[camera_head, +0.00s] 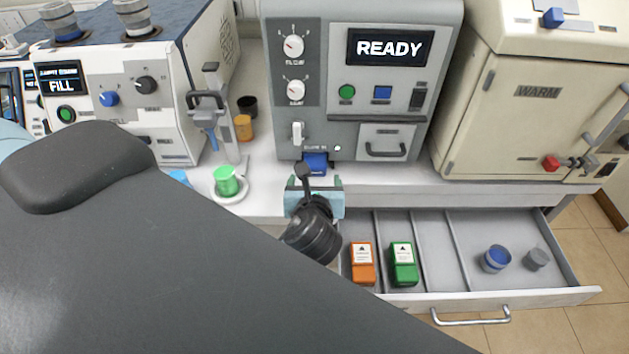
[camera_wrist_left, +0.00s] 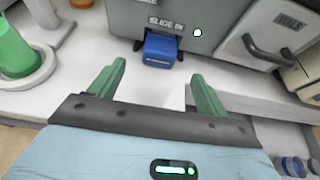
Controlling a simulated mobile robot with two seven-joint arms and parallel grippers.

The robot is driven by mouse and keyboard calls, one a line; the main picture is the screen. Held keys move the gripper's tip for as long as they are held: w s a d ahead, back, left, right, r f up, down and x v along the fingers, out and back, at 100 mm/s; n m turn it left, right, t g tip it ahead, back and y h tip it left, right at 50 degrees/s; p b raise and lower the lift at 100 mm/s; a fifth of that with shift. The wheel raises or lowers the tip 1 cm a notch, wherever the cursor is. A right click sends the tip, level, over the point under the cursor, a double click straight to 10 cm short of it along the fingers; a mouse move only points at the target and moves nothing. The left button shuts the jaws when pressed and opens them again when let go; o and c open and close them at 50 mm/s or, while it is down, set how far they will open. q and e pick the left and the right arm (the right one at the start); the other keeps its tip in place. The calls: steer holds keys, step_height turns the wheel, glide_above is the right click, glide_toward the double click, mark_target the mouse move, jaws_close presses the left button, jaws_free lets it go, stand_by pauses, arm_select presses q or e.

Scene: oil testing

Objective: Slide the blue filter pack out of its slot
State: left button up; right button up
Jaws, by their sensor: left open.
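The blue filter pack (camera_head: 316,163) sticks partly out of the slot at the bottom of the grey machine (camera_head: 335,120) with the READY display. In the left wrist view the blue pack (camera_wrist_left: 160,50) shows under the slot label, just beyond and between my fingertips. My left gripper (camera_head: 314,185) is in front of the slot. Its green fingers (camera_wrist_left: 155,80) are spread apart with nothing between them, and they do not touch the pack. The rest of the pack is hidden inside the machine. My right gripper is not seen.
An open drawer (camera_head: 440,297) below holds an orange pack (camera_head: 362,262), a green pack (camera_head: 403,263) and small round containers. A green cup (camera_head: 227,181) stands on a white dish at left. A cream WARM cabinet (camera_head: 530,110) stands at right.

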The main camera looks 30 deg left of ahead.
mark_target(315, 169)
arm_select(q)
steer(key=shift+x, duration=3.95)
steer(key=c, duration=1.2)
steer(key=shift+o, duration=0.2)
steer(key=shift+s, duration=0.15)
